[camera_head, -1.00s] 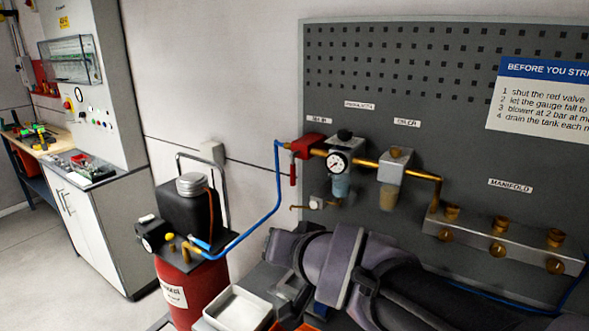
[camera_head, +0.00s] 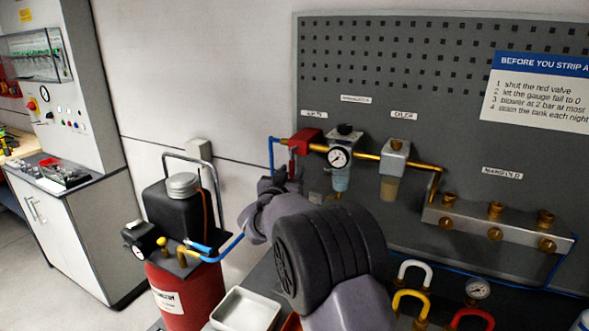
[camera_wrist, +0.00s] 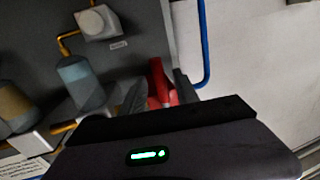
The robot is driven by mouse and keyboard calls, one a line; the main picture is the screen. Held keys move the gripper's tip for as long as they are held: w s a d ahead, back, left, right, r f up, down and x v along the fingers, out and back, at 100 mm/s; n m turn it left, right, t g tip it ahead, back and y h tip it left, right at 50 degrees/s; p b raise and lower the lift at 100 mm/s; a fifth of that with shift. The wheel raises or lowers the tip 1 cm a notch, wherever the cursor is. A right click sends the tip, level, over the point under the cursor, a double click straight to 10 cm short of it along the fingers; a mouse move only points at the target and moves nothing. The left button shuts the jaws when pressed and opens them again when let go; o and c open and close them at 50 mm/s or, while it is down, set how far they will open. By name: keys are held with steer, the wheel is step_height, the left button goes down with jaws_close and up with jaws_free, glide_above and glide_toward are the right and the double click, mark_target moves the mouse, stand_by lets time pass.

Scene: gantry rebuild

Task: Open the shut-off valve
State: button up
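The red shut-off valve (camera_head: 305,142) sits at the left end of the brass pipe on the grey board, with the blue hose joining it. My gripper (camera_head: 280,182) is just below the valve. In the wrist view the red lever (camera_wrist: 158,82) shows between the two dark fingertips (camera_wrist: 160,92), one on each side. The fingers look open around it; I cannot tell whether they touch it.
Right of the valve are a gauge (camera_head: 339,157), a filter bowl (camera_head: 341,180) and an oiler (camera_head: 395,158), close by. A manifold (camera_head: 470,220) is farther right. A red compressor tank (camera_head: 190,290) and white tray (camera_head: 245,309) stand below left.

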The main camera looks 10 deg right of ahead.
steer(key=x, duration=0.4)
steer(key=shift+w, duration=0.2)
steer(key=shift+c, duration=0.3)
jaws_close()
stand_by(0.9)
